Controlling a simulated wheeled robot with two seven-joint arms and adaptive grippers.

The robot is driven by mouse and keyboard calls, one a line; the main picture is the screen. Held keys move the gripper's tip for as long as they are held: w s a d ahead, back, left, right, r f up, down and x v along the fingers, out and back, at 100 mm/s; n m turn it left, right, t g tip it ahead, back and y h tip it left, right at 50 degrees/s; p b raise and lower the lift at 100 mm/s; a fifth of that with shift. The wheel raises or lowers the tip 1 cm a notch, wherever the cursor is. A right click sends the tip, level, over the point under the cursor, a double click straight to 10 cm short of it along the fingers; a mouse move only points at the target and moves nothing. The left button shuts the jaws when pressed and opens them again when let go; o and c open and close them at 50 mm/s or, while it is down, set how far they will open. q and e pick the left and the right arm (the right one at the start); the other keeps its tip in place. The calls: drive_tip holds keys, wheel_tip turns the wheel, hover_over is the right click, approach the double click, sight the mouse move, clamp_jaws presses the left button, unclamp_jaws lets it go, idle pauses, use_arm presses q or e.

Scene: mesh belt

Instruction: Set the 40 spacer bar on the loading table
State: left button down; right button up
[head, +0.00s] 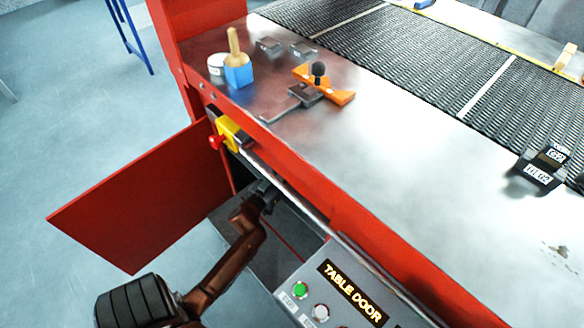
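No bar with a readable 40 shows. My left gripper (266,190) is just below the table's front edge, by the opening behind the red door. It is dark and small, and I cannot tell whether it is open or holds anything. My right gripper is out of view.
A red door (142,198) stands open at the left. A yellow and red switch (226,133) sits at the front edge. A TABLE DOOR panel (342,292) is below. The table's middle is clear.

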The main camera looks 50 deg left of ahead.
use_arm(q)
drive_tip(key=shift+r, duration=0.15)
drive_tip(key=c, duration=1.8)
unclamp_jaws()
drive_tip(key=shift+f, duration=0.2)
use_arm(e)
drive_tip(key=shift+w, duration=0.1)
